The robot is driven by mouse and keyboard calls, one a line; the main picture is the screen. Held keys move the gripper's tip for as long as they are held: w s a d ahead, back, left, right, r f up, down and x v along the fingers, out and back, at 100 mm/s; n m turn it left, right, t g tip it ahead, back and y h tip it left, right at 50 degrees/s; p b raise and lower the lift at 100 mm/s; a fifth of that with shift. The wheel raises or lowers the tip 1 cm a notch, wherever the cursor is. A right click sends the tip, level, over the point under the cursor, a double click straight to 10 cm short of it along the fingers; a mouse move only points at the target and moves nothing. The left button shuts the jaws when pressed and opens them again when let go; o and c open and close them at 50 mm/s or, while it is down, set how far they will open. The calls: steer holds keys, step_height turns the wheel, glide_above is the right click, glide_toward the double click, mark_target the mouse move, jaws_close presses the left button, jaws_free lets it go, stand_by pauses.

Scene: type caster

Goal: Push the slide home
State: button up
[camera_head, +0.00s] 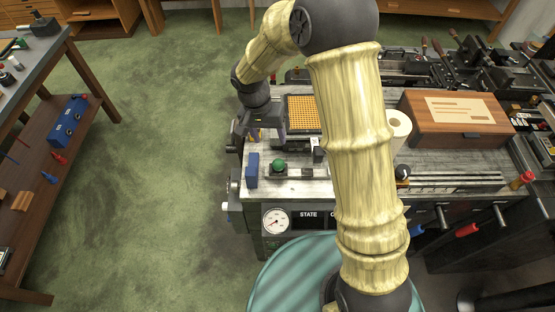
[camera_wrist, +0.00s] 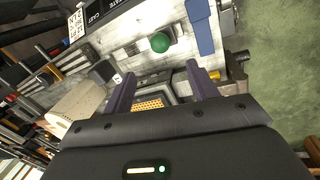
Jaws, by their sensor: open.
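A round green knob (camera_head: 278,166) sits on a short dark mount on the pale top of the machine, near its front left corner; this looks like the slide's handle, but I cannot tell for sure. The knob also shows at the top of the wrist view (camera_wrist: 160,42), beyond my fingertips. A blue block (camera_head: 252,165) stands just left of it. The orange grid plate (camera_head: 304,112) lies farther back, and part of it shows between my fingers. My gripper (camera_wrist: 161,70) is open and empty, above the machine top behind the knob, apart from it. My arm hides part of the machine.
A white paper roll (camera_head: 398,127) and a brown wooden box (camera_head: 460,117) stand to the right. A dial (camera_head: 276,221) is on the machine's front. A side bench (camera_head: 70,185) with tools is at the left. The green floor between is clear.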

mark_target(277, 161)
steer(key=f+p, duration=0.1)
steer(key=f, duration=0.3)
steer(key=d+f+p, duration=0.1)
steer(key=f, duration=0.3)
steer(key=d+f, duration=0.1)
steer(key=f, duration=0.3)
steer(key=shift+s+d+f+p, duration=0.15)
steer(key=shift+s+f+p, duration=0.15)
steer(key=shift+s+p, duration=0.1)
steer(key=shift+w, duration=0.1)
steer(key=shift+d, duration=0.1)
steer(key=shift+c, duration=0.5)
